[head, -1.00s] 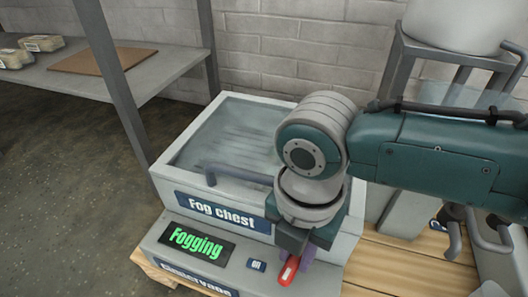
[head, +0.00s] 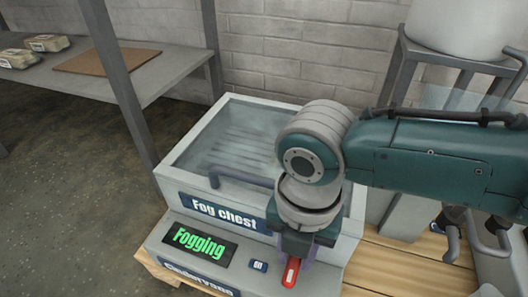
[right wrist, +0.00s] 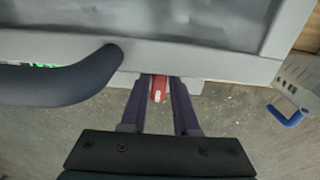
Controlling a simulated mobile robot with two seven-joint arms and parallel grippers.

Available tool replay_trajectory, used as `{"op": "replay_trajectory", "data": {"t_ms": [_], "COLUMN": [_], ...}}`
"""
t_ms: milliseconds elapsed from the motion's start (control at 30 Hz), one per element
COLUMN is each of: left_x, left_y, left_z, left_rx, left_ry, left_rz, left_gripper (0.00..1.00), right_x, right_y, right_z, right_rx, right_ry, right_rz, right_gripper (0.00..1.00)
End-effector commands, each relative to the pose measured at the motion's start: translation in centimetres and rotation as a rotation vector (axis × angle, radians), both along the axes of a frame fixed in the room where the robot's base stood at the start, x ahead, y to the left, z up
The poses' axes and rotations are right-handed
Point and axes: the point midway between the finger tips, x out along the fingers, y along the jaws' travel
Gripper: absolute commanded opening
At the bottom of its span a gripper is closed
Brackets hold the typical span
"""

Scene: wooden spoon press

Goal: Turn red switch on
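The red switch (head: 291,272) is a small red lever on the front panel of the grey fog chest (head: 333,263). A small blue label reading "On" (head: 258,266) sits left of it. My right gripper (head: 293,260) points down over the switch, and its purple fingers stand beside it. In the right wrist view the fingers are apart, with the red switch (right wrist: 158,88) between them; firm contact on both sides does not show. The gripper hides part of the switch. A display (head: 200,245) reads "Fogging" in green. My left gripper is out of view.
The chest's dark handle (head: 240,178) is close left of my right gripper. A grey shelf (head: 150,85) with packets stands at the left. A grey stand (head: 400,75) with a large vessel is at the back right. Floor is free at the left.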

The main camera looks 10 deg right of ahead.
Motion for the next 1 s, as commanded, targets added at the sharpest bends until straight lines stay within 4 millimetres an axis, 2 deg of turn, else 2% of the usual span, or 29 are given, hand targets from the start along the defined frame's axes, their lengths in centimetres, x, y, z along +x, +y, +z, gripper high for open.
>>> {"op": "replay_trajectory", "data": {"t_ms": [33,200,567,767,1000], "left_x": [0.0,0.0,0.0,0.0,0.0], "left_y": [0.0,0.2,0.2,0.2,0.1], "left_z": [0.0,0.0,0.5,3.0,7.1], "left_rx": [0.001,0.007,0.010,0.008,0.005], "left_ry": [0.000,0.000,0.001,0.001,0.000], "left_rz": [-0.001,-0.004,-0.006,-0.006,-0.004], "left_gripper": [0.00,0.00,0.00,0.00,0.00], "right_x": [0.0,0.0,0.0,0.0,0.0], "right_y": [0.0,0.0,0.0,0.0,0.0], "right_z": [0.0,0.0,0.6,3.4,8.2], "right_rx": [0.000,0.000,0.000,0.000,-0.001], "right_ry": [0.000,0.000,0.000,0.000,-0.001], "right_rz": [0.000,-0.001,-0.002,-0.002,-0.002], "right_gripper": [0.36,0.55,0.55,0.55,0.55]}}
